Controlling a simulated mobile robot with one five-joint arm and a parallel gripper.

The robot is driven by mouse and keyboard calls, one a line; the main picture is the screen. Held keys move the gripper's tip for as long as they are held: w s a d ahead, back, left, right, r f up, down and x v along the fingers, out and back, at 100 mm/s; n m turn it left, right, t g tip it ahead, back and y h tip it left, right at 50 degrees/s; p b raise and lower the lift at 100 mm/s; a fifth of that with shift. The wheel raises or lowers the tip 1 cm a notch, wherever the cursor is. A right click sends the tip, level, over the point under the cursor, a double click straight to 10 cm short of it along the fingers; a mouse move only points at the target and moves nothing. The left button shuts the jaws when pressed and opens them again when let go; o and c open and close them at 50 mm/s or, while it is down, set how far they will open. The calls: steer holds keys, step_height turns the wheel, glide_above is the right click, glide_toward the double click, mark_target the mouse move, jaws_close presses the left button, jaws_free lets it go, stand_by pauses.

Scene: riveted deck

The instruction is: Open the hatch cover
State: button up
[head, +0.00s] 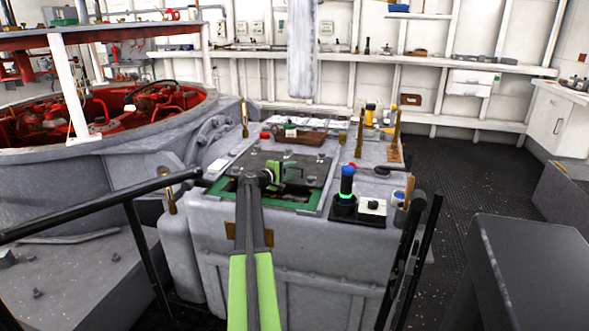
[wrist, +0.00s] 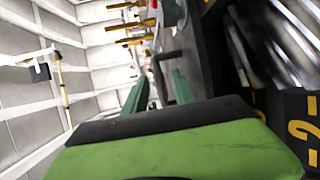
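The hatch cover (head: 316,174) is a dark flat panel inside a green frame (head: 300,209) on top of the grey console. Whether it is fully down is hard to tell, as my arm hides part of its near side. My gripper (head: 288,174) is over the cover. In the wrist view, the two green fingers of my gripper (wrist: 158,92) stand apart. A dark bent handle (wrist: 158,62) shows between and beyond the fingertips; I cannot tell whether they touch it. A dark surface (wrist: 202,60) runs along the right of the fingers.
On the console (head: 330,245), a blue-topped cylinder (head: 347,180) and a white button box (head: 372,207) stand right of the hatch. Upright brown-handled levers (head: 395,130) stand behind. A black railing (head: 95,208) crosses at left. Dark floor (head: 455,170) is clear at right.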

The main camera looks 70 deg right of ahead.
steer(key=p+v, duration=0.1)
steer(key=v, duration=0.8)
steer(key=shift+a, duration=0.2)
